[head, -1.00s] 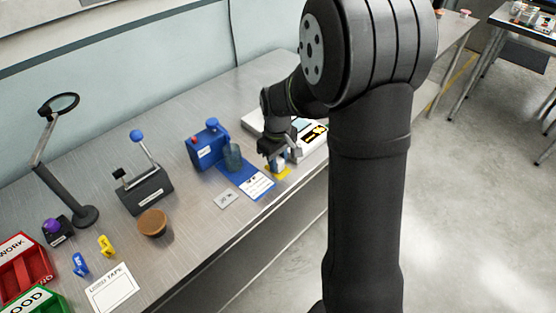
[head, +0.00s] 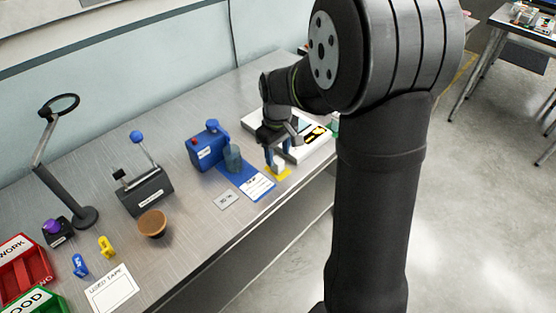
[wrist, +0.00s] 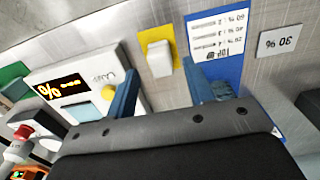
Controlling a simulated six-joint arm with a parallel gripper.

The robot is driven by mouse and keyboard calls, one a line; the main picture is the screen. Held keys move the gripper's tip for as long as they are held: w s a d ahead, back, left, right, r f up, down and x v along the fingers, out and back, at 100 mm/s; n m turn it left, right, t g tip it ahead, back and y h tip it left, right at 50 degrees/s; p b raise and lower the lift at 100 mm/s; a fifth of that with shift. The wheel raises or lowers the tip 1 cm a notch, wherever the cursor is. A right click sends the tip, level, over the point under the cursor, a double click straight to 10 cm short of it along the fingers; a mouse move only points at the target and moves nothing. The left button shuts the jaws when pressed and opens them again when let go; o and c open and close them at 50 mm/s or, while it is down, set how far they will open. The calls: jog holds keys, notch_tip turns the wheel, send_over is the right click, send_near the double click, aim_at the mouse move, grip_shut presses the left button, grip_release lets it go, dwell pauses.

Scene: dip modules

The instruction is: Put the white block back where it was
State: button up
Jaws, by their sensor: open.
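The white block (head: 279,164) stands on the yellow square (head: 286,174) near the front edge of the bench. In the wrist view the white block (wrist: 159,60) sits on the yellow square (wrist: 150,36). My gripper (head: 277,155) is open just above the block, with its blue fingers pointing down. In the wrist view the block shows in the gap between the two fingertips of my gripper (wrist: 160,72), touching neither as far as I can see.
A white device with a lit display (wrist: 68,88) is beside the yellow square. On the other side are a blue mat with a printed card (head: 257,186), a blue machine (head: 206,148) and a "30 %" label (wrist: 280,41). A brown cup (head: 152,223) stands farther left.

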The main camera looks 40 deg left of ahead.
aim_at(278, 160)
notch_tip(278, 160, up, 8)
dwell(0.5)
notch_tip(278, 160, down, 12)
jog(key=shift+r, duration=1.9)
